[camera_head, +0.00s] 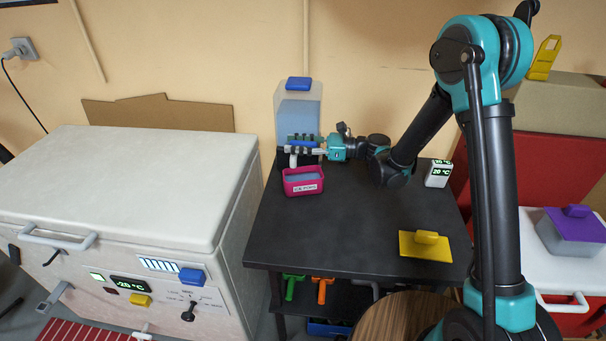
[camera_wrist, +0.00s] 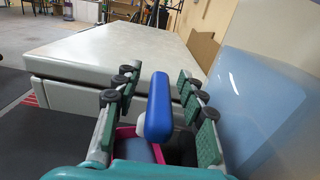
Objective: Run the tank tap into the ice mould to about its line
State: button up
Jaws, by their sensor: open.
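The clear tank (camera_head: 300,103) with a blue cap stands at the back left of the dark table; bluish water shows through its wall, also at the right of the wrist view (camera_wrist: 262,105). The tap's blue handle (camera_wrist: 158,105) lies between my open green finger pads, with gaps on both sides. My gripper (camera_head: 290,151) reaches in from the right in front of the tank and partly hides the tap. The pink ice mould (camera_head: 303,188), with a white label, sits below the tap. Its inside looks bluish-grey; I cannot tell its water level. Its pink rim shows low in the wrist view (camera_wrist: 124,131).
A white chest freezer (camera_head: 130,190) stands left of the table. A yellow lid (camera_head: 425,247) and a small white display reading 20 °C (camera_head: 438,175) are on the table's right part. The table's middle (camera_head: 340,230) is clear.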

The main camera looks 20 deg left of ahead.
jog(key=shift+d, duration=0.1)
jog(key=v, duration=0.6)
jog(key=shift+d, duration=0.4)
jog(key=shift+w, duration=0.15)
dwell(0.4)
